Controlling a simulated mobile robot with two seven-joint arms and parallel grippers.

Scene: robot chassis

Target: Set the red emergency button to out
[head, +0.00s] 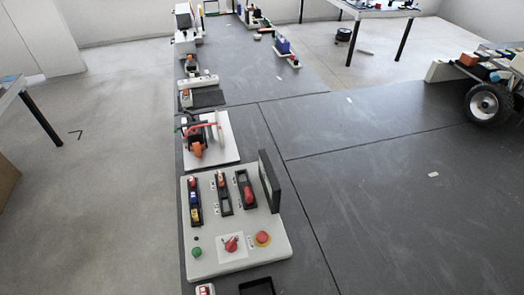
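The red emergency button (262,238) is a round red cap on a yellow-orange ring, at the front right of a light grey control panel (215,266). I cannot tell from this distance whether the button is pressed in or out. To its left is a red rotary knob (231,244) on a white plate, and farther left a green button (196,252). Neither of my grippers shows in the head view, and nothing covers the button.
Behind the buttons, the panel bears several black switch blocks and a dark upright screen (269,182). A white board with a red and orange device (197,149) lies beyond. The grey tabletop (390,210) to the right is mostly clear; a wheeled vehicle (488,103) stands far right.

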